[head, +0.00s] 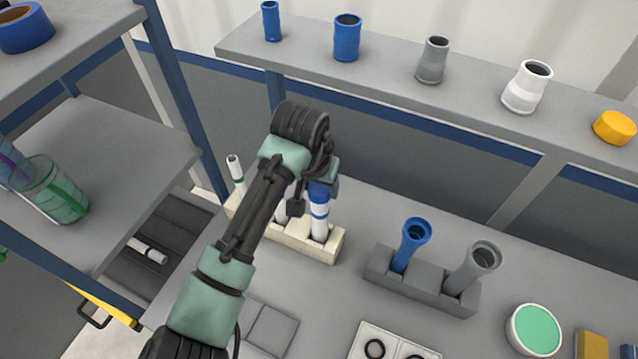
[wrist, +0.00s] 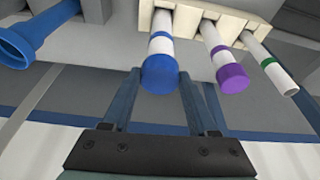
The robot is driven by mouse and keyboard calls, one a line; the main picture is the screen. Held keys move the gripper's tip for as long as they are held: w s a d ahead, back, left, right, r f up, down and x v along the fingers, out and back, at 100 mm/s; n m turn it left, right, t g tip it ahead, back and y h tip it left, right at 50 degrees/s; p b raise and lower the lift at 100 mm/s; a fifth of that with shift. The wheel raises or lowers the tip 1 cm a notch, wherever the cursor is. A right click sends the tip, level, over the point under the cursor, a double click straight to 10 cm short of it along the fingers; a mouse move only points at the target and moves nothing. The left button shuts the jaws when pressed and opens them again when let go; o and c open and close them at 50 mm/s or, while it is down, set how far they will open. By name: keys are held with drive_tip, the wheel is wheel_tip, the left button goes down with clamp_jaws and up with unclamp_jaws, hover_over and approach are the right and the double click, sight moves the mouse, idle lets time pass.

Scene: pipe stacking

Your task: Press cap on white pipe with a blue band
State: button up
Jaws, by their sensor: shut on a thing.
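The white pipe with a blue band (head: 319,228) stands upright in the cream rack (head: 331,250); it also shows in the wrist view (wrist: 161,25). A blue cap (wrist: 160,74) is in line with the pipe's top end and meets it; I cannot tell how deeply it is seated. My gripper (wrist: 159,78) is shut on the blue cap, one finger on each side. In the head view my gripper (head: 320,184) is at the pipe's top, partly hidden by my wrist. A purple-capped pipe (wrist: 230,76) and an uncapped green-banded pipe (wrist: 283,78) stand beside it.
A grey rack (head: 422,281) to the right holds a flared blue pipe (head: 412,243) and a flared grey pipe (head: 475,266). A shelf (head: 390,72) behind carries several fittings. A round green-topped container (head: 534,329) stands at the front right. My arm crosses the table's left side.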

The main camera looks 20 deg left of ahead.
drive_tip(key=shift+f+b, duration=0.3)
drive_tip(key=shift+f, duration=0.4)
drive_tip(key=o, duration=1.5)
drive_tip(key=shift+r, duration=0.1)
drive_tip(key=shift+r+p, duration=3.45)
